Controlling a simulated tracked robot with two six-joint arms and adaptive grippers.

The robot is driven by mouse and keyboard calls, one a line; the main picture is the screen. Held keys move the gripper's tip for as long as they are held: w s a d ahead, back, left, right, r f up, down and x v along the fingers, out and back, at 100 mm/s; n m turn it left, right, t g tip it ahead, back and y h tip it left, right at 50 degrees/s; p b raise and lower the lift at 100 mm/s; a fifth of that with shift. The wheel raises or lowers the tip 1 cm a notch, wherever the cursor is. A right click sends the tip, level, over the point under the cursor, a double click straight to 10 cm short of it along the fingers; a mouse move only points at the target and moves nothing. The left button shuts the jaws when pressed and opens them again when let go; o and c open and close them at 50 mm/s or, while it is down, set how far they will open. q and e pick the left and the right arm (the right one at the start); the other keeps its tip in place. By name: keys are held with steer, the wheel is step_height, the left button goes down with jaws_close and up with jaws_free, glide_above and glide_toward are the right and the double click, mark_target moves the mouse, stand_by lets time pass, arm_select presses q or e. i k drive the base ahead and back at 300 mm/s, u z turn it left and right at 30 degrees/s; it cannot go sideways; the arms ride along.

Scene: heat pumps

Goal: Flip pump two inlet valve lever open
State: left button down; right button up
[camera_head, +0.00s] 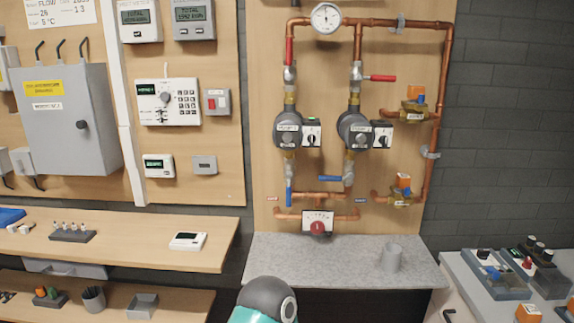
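Two dark round pumps hang side by side on copper pipes: the left pump (288,130) and the right pump (354,130). Their labels are too small to read, so I cannot tell which is pump two. Above the left pump a red lever (290,51) stands vertical, along its pipe. Above the right pump a red lever (381,78) sticks out horizontally to the right, across its pipe. Below the left pump a blue lever (289,194) hangs vertical. Below the right pump a blue lever (330,179) points horizontally left. Neither gripper shows.
A rounded teal and dark grey part of mine shows at the bottom middle. A gauge (326,18) tops the pipes. Orange-topped valves (414,100) sit on the right. Wooden shelves (110,248) stand left.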

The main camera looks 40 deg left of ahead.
mark_target(350, 175)
steer(key=u, duration=0.25)
steer(key=i, duration=0.75)
steer(key=u, duration=0.45)
steer(key=k, duration=0.85)
steer(key=u, duration=0.15)
steer(key=i, duration=0.85)
steer(key=z, duration=0.05)
